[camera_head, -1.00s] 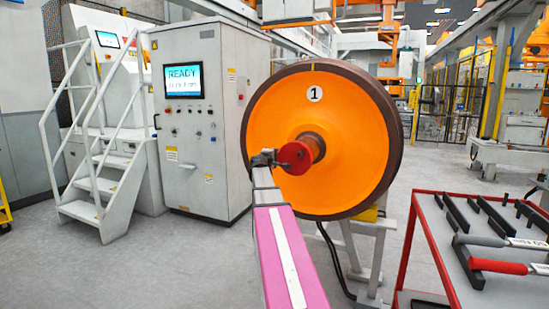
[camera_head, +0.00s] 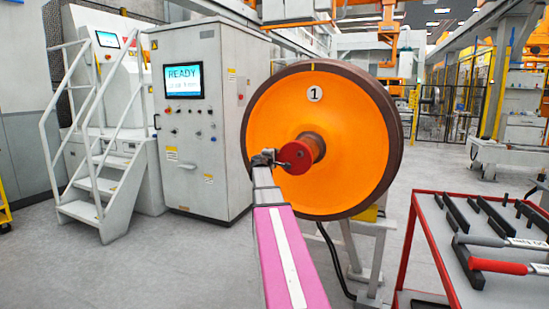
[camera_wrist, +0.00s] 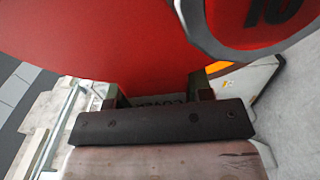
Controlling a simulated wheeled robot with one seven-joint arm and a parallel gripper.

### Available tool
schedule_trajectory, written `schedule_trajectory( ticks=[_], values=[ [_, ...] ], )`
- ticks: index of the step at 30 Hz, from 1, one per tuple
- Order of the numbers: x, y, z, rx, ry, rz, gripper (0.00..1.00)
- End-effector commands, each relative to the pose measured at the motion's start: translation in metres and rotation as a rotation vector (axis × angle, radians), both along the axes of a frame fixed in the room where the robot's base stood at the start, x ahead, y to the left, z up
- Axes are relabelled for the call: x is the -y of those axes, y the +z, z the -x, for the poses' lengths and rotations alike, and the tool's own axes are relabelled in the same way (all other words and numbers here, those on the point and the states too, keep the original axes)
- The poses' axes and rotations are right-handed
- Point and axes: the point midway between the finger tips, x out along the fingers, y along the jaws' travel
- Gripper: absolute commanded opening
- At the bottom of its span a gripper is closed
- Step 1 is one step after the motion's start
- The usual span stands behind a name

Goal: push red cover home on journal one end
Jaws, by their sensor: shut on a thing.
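The red cover (camera_head: 296,157) is at the near end of the journal (camera_head: 316,143), at the middle of the orange wheel (camera_head: 330,108) marked 1. My gripper (camera_head: 264,158) is at the cover's left edge and is shut on it. In the wrist view the red cover (camera_wrist: 90,40) fills the upper part, with a grey ring around a dark marking at upper right. My gripper's two fingers (camera_wrist: 155,95) meet the cover's lower edge there. The cover hides the journal's end face, so I cannot tell how far on it sits.
A red-framed cart (camera_head: 428,245) with dark bars and red- and grey-handled tools stands at the right. A grey control cabinet (camera_head: 200,120) with a READY screen and white steps (camera_head: 105,165) stand at the left. A grey stand (camera_head: 375,255) is under the wheel.

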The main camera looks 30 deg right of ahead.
Motion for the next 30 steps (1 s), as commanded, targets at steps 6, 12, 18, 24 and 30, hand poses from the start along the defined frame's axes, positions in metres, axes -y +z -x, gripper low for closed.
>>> schedule_trajectory(
  ticks=[6,12,18,24,30],
  values=[
    [0.004,0.000,-0.004,-0.001,0.000,0.002,0.00],
    [0.007,0.000,-0.006,-0.001,0.000,0.002,0.00],
    [0.010,0.000,-0.009,-0.001,0.000,0.002,0.00],
    [0.014,0.000,-0.012,-0.001,0.000,0.002,0.00],
    [0.017,0.000,-0.015,-0.001,0.000,0.002,0.00]
  ],
)
